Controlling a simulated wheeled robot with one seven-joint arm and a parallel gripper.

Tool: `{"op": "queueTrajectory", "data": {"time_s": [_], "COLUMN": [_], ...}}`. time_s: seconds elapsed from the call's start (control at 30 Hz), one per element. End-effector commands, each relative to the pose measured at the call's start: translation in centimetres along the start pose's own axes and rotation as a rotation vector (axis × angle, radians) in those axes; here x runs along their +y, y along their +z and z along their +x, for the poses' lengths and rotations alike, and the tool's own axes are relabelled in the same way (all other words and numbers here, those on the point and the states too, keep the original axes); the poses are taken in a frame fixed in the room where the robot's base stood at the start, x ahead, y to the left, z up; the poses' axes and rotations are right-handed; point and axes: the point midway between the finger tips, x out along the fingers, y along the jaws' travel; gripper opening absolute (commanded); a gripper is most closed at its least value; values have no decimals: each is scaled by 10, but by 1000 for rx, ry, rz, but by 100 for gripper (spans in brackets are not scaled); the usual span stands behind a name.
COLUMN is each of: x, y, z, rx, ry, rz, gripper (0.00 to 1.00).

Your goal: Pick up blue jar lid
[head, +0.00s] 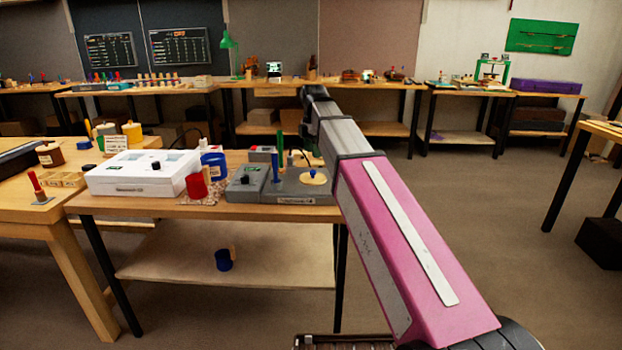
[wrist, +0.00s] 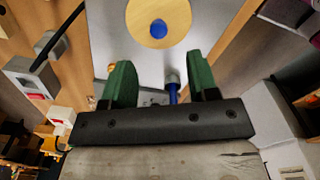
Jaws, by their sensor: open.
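A round pale wooden disc with a blue knob lies on a grey device; I take this lid (wrist: 137,18) to be the blue jar lid. It also shows in the head view (head: 314,177), right of a blue post. My gripper (wrist: 161,72) is open, with its two green fingers apart and nothing held between them. In the wrist view the lid is beyond the fingertips, near the top edge. A blue post (wrist: 173,92) shows between the fingers. A labelled blue jar (head: 214,166) stands on the bench to the left. My arm hides most of the gripper in the head view.
The grey device (head: 290,190) sits near the bench's right end. A white box (head: 142,175) and a red cup (head: 196,186) stand left of it. A dark blue container (head: 223,261) is on the lower shelf (head: 170,262).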

Motion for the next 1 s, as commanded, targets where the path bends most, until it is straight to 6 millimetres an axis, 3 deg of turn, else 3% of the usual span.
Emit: {"op": "queueTrajectory", "data": {"time_s": [0.13, 0.37, 0.7, 1.0], "x": [-1, 0, 2, 2], "y": [0, -1, -2, -2], "z": [22, 34, 75, 80], "rx": [0, 0, 1, 1], "ry": [-1, 0, -1, 1], "rz": [1, 1, 1, 1], "gripper": [54, 54, 54, 54]}}
